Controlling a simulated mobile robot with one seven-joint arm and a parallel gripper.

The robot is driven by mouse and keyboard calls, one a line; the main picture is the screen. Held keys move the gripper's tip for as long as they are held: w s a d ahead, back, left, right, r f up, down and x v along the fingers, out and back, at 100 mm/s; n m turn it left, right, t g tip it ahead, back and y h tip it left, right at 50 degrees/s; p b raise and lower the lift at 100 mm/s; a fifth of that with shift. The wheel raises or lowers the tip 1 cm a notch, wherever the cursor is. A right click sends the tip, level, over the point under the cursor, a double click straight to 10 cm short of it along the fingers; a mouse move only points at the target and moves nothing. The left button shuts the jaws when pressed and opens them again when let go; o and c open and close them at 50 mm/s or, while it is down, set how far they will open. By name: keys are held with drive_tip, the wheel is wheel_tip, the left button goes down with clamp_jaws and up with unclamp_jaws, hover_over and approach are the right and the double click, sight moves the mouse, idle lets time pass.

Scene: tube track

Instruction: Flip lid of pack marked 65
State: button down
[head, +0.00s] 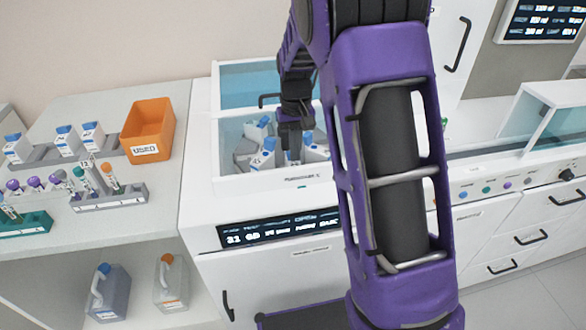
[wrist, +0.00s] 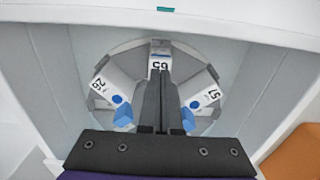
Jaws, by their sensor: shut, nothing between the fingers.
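The pack marked 65 (wrist: 160,58) sits in a round carousel (wrist: 128,47) in the wrist view, at the top centre. Its white end with the number shows; the rest, including any blue lid, is hidden behind my fingers. My gripper (wrist: 161,77) is shut and empty, its fingers pointing at this pack; whether they touch it I cannot tell. In the head view my gripper (head: 291,152) reaches down into the open well among the packs. Pack 65 cannot be singled out there.
Pack 26 (wrist: 103,84) and a pack marked 51 (wrist: 208,98), both with blue lids, flank the fingers closely. The well's walls (wrist: 40,62) surround them. The raised glass cover (head: 243,86) stands behind. An orange bin (head: 150,122) is on the left bench.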

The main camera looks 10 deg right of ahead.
drive_tip(key=shift+f+b, duration=0.55)
drive_tip(key=shift+f, duration=0.5)
drive_tip(key=shift+r, duration=0.15)
drive_tip(key=shift+r+p, duration=0.4)
drive_tip(key=shift+p, duration=0.05)
drive_tip(key=shift+w, duration=0.65)
idle(0.6)
drive_tip(key=shift+w+r+p, duration=0.45)
drive_tip(key=shift+r+p, duration=0.35)
drive_tip(key=shift+p, duration=0.5)
idle(1.0)
drive_tip(key=shift+w+r+p, duration=0.35)
drive_tip(key=shift+w+p, duration=0.15)
drive_tip(key=shift+p, duration=0.1)
idle(0.8)
drive_tip(key=shift+r, duration=0.1)
drive_tip(key=shift+s+r, duration=0.5)
